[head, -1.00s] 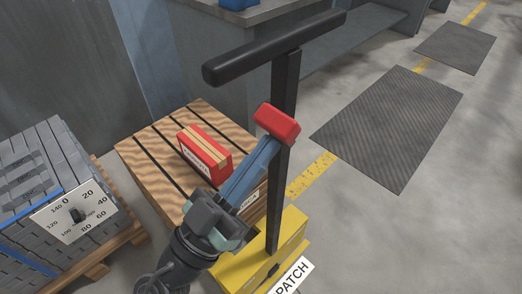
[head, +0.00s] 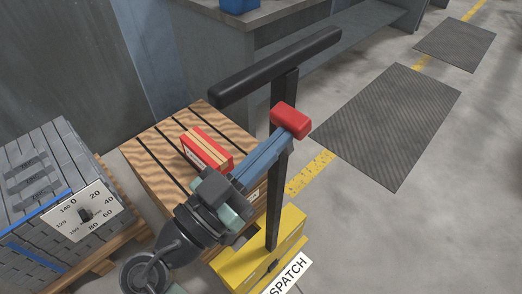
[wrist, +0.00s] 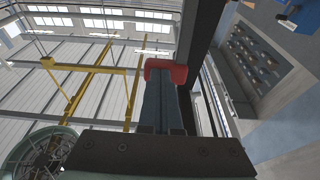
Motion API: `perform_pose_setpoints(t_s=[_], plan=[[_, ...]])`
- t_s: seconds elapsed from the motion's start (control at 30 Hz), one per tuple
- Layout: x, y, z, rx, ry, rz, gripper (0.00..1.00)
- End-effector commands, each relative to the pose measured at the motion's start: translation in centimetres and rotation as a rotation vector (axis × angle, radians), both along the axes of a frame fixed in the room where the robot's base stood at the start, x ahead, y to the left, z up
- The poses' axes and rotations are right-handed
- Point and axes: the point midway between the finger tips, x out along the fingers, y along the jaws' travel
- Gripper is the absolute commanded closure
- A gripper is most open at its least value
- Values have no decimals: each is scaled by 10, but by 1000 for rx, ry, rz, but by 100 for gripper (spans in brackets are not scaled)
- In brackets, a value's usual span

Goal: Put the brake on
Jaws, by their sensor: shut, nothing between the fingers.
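The red brake piece (head: 290,120) is a block at the black upright post (head: 278,195) of the yellow cart (head: 262,262), below the black handle bar (head: 275,70). My gripper (head: 284,141) is shut, its blue fingers reaching up from the lower left. The fingertips are right at the red piece and look in contact with its underside, with nothing between them. In the wrist view the red piece (wrist: 166,71) sits across the ends of the shut fingers (wrist: 163,95). How the red piece joins the post is hidden.
A grey stack with a dial (head: 84,214) is at the left. A grey bench (head: 235,40) is behind. Floor with dark mats (head: 390,125) is open at the right.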

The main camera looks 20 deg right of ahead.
Motion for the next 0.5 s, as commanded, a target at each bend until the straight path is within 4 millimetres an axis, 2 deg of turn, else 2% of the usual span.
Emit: perform_pose_setpoints(t_s=[0.03, 0.13, 0.37, 0.5], plan=[[1, -5, 14, 44, 10, -2, 100], [5, -15, 20, 135, 42, -1, 100], [13, -38, 26, 331, 114, -4, 100], [18, -53, 24, 321, 116, -5, 100]])
